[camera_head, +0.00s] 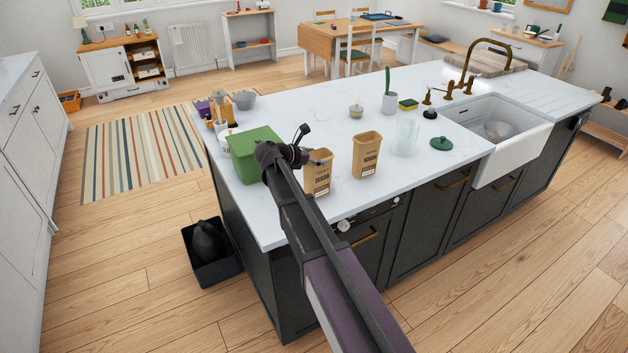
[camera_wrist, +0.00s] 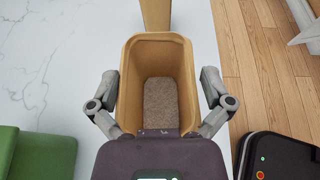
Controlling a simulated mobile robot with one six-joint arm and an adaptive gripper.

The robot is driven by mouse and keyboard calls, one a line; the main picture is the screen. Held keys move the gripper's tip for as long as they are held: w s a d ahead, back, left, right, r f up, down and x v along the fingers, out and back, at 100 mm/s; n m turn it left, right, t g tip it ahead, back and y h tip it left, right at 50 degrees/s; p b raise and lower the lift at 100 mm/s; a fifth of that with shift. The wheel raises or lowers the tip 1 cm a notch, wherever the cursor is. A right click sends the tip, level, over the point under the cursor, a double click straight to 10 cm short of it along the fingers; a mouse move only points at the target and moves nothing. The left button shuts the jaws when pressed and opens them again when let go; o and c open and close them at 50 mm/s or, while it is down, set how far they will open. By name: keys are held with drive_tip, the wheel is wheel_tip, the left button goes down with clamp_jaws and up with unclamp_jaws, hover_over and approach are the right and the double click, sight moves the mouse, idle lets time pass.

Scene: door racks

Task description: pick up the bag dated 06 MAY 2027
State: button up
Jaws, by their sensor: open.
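The print on both is too small for me to read a date. My gripper (camera_head: 303,153) is at the left bag and partly covers it. In the wrist view my gripper (camera_wrist: 160,82) is open, one finger on each side of an open-topped bag (camera_wrist: 186,60) with brown grainy contents. I cannot tell whether the fingers touch it. The other bag (camera_wrist: 155,14) shows beyond it.
A green box (camera_head: 255,150) stands close left of my gripper; it also shows in the wrist view (camera_wrist: 42,155). A clear glass jar (camera_head: 405,135), a green lid (camera_head: 441,143) and the sink (camera_head: 515,150) are to the right. The island's front edge is near the bags.

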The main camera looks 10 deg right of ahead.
idle(0.4)
drive_tip(key=c, duration=1.1)
drive_tip(key=shift+r, duration=0.2)
drive_tip(key=s+d+r+p, duration=0.1)
drive_tip(key=s+r+p, duration=0.1)
drive_tip(key=s, duration=0.6)
drive_tip(key=s+r+p, duration=0.2)
drive_tip(key=s+p, duration=0.1)
drive_tip(key=s, duration=0.5)
drive_tip(key=shift+d+r, duration=0.35)
drive_tip(key=shift+d, duration=0.05)
